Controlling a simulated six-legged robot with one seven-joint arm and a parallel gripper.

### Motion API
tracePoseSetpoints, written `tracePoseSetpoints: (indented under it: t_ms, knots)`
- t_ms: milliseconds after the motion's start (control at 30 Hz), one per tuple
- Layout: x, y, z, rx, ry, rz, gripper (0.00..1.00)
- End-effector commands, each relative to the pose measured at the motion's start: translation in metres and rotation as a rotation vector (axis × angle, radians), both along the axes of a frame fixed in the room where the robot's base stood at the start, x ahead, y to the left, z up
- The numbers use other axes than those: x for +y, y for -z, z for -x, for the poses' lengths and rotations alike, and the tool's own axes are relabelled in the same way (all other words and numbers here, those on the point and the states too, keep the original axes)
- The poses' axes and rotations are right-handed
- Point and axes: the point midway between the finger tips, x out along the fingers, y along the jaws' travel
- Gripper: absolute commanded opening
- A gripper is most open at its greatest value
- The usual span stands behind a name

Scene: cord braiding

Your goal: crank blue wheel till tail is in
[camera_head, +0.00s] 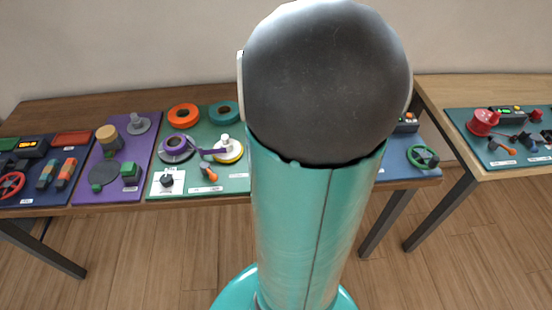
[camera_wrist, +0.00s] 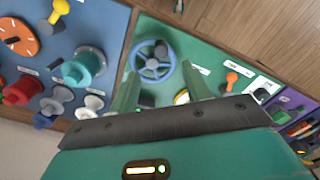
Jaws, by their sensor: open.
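The blue wheel (camera_wrist: 153,61) is a spoked ring with a dark knob near its rim, on a green board (camera_wrist: 215,52) in the wrist view. My gripper (camera_wrist: 161,72) is open, its two green fingers pointing at the wheel from either side of it in the picture. Nothing is held between them; I cannot tell whether either finger touches the rim. In the head view my own arm hides the blue wheel, while part of the green board (camera_head: 238,184) shows. I cannot make out a cord tail in either view.
An orange lever (camera_wrist: 231,79) stands on the green board beside the wheel. A blue board (camera_wrist: 105,23) carries a teal cylinder (camera_wrist: 85,66) and an orange dial (camera_wrist: 17,38). A purple board (camera_head: 137,152) adjoins in the head view. A green wheel (camera_head: 422,157) is at right.

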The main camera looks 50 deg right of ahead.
Motion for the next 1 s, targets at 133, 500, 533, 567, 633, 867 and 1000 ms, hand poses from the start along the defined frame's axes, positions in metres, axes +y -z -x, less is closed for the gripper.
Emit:
tracePoseSetpoints:
  t_ms: [133, 500, 533, 567, 633, 867, 1000]
  knots:
    - [0.001, 0.029, 0.0, 0.002, -0.002, -0.006, 0.48]
    - [0.001, 0.087, -0.004, 0.0, -0.007, -0.003, 0.48]
    - [0.001, 0.089, -0.004, 0.0, -0.007, -0.003, 0.48]
    - [0.001, 0.091, -0.004, 0.001, -0.007, -0.002, 0.48]
    - [0.001, 0.095, -0.005, 0.0, -0.008, -0.002, 0.48]
    - [0.0, 0.096, -0.005, -0.001, -0.007, 0.0, 0.48]
    - [0.0, 0.096, -0.005, -0.001, -0.007, 0.0, 0.32]
